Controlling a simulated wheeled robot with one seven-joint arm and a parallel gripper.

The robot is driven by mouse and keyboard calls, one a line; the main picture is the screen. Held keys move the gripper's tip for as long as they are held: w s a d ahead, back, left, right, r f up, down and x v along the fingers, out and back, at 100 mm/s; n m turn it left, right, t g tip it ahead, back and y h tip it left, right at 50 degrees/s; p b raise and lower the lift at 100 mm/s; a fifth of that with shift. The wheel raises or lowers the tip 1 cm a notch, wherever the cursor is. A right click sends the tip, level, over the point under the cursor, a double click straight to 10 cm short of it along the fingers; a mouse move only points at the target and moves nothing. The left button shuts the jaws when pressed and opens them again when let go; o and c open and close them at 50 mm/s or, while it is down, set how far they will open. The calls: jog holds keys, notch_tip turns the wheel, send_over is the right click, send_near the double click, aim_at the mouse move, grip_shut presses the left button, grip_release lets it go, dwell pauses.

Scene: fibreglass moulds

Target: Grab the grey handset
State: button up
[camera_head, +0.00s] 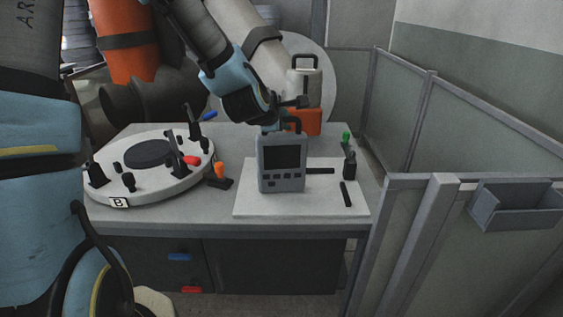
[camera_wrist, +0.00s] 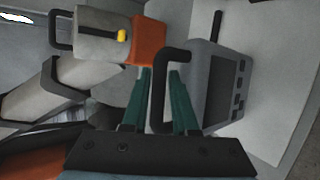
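The grey handset (camera_head: 282,178) stands upright on the white board, its dark screen and buttons facing the head camera. A dark looped handle (camera_head: 293,126) rises from its top. In the wrist view the handset (camera_wrist: 211,60) lies sideways at the right, with its handle (camera_wrist: 158,95) reaching toward the fingers. My gripper (camera_head: 271,126) is just above the handset's top in the head view. In the wrist view my gripper's two green fingers (camera_wrist: 159,72) are apart, with part of the handle between them. Whether either finger touches the handle cannot be told.
The white board (camera_head: 250,203) carries dark bars and a small black item right of the handset. A round fixture (camera_head: 140,190) with clamps stands left. An orange-based canister (camera_head: 306,122) is close behind the handset. Grey partitions (camera_head: 480,150) bound the right side.

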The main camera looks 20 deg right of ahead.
grip_shut()
dwell(1.4)
